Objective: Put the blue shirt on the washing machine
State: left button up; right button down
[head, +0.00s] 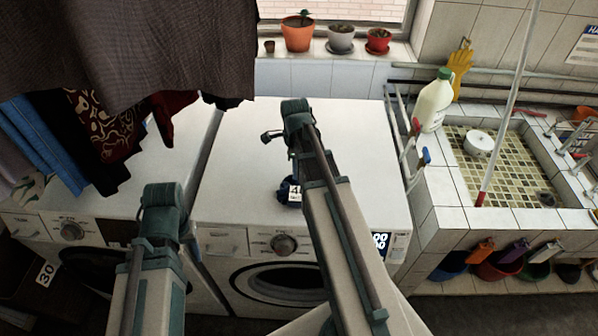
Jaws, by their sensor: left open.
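Blue cloth (40,142) hangs at the left among darker garments; I cannot tell whether it is the blue shirt. The white washing machine (240,165) stands in the middle, its top broad and flat. A small dark blue item with a white label (284,190) shows at its top, partly covered by my right arm. My left gripper (190,245) is open and mostly hidden by its own arm, in front of the machines. My right arm reaches over the washing machine; its gripper (272,136) shows only in part, and its jaws are unclear.
Another white machine (160,160) stands at the left under hanging clothes. Potted plants (298,36) line the windowsill. The washing machine's top right is clear.

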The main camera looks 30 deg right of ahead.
jog(key=shift+a, duration=0.15)
jog(key=shift+f, duration=0.15)
jog(key=c, duration=0.9)
grip_release()
jog(key=shift+r, duration=0.25)
notch_tip(320, 180, up, 12)
jog(key=p, duration=1.2)
